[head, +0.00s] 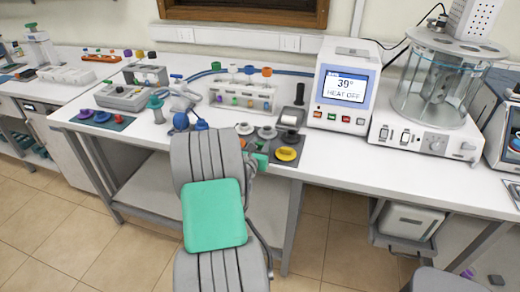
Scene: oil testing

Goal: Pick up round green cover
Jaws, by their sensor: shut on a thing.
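A small patch of green (262,160) shows at the right side of my arm, on the dark mat to the left of the yellow cover. It appears to be the round green cover; most of it is hidden and its round outline cannot be made out. My gripper (253,157) is at this patch, largely hidden behind my grey arm, and is shut on it. Whether the cover is touching the mat or lifted cannot be told.
A yellow cover (286,154) and grey-white covers (267,132) lie close by on the dark mat (294,166). A heater unit (345,88) and glass bath (436,85) stand right. A tube rack (242,96) stands behind. The front right of the white bench (420,172) is clear.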

